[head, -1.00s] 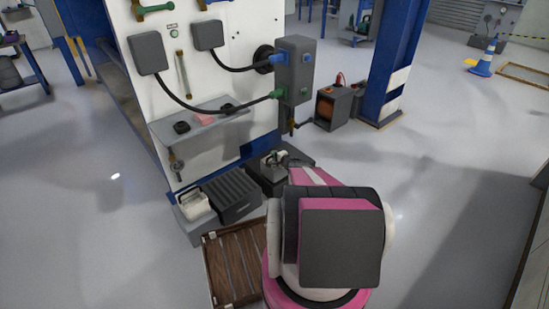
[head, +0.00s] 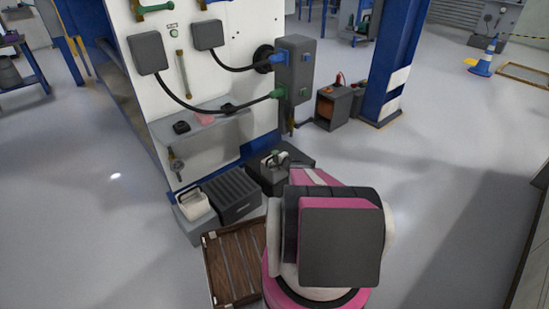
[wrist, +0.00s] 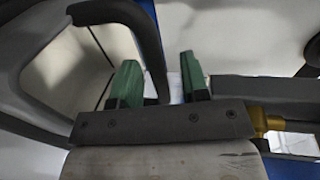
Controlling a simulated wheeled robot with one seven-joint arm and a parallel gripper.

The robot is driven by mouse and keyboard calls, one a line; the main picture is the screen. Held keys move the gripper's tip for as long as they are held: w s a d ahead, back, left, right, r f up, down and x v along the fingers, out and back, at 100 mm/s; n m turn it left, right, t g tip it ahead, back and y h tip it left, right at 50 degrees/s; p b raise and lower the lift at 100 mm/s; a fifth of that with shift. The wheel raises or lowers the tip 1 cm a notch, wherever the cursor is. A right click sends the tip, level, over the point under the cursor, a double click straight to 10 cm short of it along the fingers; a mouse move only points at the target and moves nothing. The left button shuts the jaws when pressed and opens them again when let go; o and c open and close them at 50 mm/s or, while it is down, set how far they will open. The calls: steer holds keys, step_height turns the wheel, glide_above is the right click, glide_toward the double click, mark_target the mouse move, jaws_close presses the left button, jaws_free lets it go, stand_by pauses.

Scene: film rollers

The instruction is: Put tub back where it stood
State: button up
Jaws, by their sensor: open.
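A small pale tub (head: 268,161) with a dark handle stands on a dark box at the foot of the white panel, partly hidden by my gripper. It fills the left of the wrist view (wrist: 65,70). My gripper (wrist: 160,83) has its two green fingers apart. The dark handle (wrist: 152,50) comes down between the fingers, closer to the left one; I cannot tell if it touches. In the head view, green of my gripper (head: 283,156) shows beside the tub, and my arm hides part of this area.
A white container with a dark handle (head: 194,204) and a ribbed dark box (head: 232,194) stand to the left. A brown slatted crate (head: 232,262) lies in front. A grey shelf (head: 215,122) and cables are on the panel above.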

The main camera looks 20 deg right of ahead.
steer(key=v, duration=1.1)
steer(key=s+a+r+n+g+y, duration=0.1)
steer(key=s+a+r+n+g, duration=0.25)
steer(key=a, duration=0.35)
steer(key=s+a+r+n+g+y, duration=0.1)
steer(key=s+a+r+n+g, duration=0.15)
steer(key=a+r, duration=0.4)
steer(key=s+a+r+n+g+y, duration=0.1)
steer(key=s+a+r+n+g, duration=0.2)
steer(key=a, duration=0.6)
steer(key=s+a+r+n+g+h, duration=0.2)
steer(key=s+r+g+h, duration=0.1)
steer(key=s+r, duration=0.3)
steer(key=s+a+r+n+g+h, duration=0.2)
steer(key=s+r+h, duration=0.3)
steer(key=s, duration=0.3)
steer(key=shift+a+r+n+g, duration=0.4)
steer(key=shift+a+r+n, duration=0.1)
steer(key=shift+r, duration=0.15)
